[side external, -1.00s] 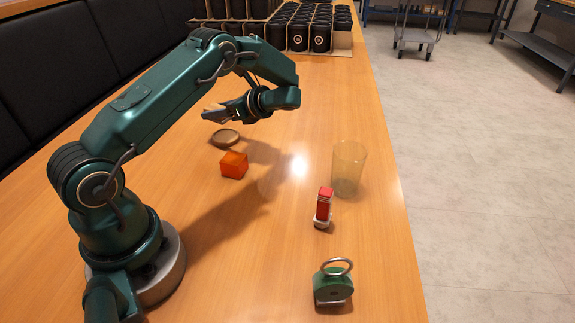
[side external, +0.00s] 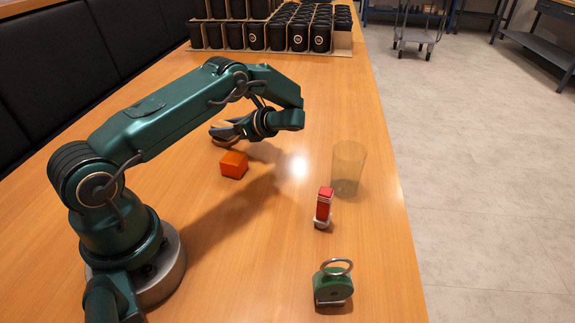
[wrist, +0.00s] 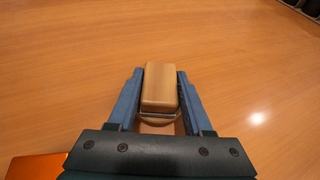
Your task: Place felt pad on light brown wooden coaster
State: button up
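My gripper (wrist: 160,95) has its two blue fingers on either side of the felt pad (wrist: 159,85), a tan block with rounded edges. It is shut on the pad, which also shows at the fingertips in the side view. The light brown coaster (wrist: 158,127) shows only as a small curved part below the pad in the wrist view. In the side view the gripper (side external: 224,130) is low over the coaster's spot and mostly hides it. I cannot tell whether the pad touches the coaster.
An orange block (side external: 234,164) stands close in front of the gripper. A clear amber cup (side external: 348,168), a red stamp-like object (side external: 324,206) and a green object with a metal ring (side external: 333,287) stand to the right. Black cups (side external: 297,37) fill the far end.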

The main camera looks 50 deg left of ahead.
jog(key=o, duration=0.3)
jog(key=shift+r, duration=0.1)
jog(key=v, duration=1.1)
jog(key=shift+a, duration=0.1)
jog(key=shift+w+d+r, duration=0.25)
jog(key=shift+d+r, duration=0.2)
jog(key=shift+d, duration=0.1)
jog(key=s+d+r+n+t+h, duration=0.5)
jog(key=d+r+h, duration=0.25)
jog(key=r, duration=0.25)
jog(key=s+d+n+t+h, duration=0.5)
jog(key=s+d+n, duration=0.3)
jog(key=s+d, duration=0.3)
jog(key=shift+s+f+n+t, duration=0.2)
jog(key=shift+s+n+t, duration=0.1)
jog(key=shift+s, duration=0.3)
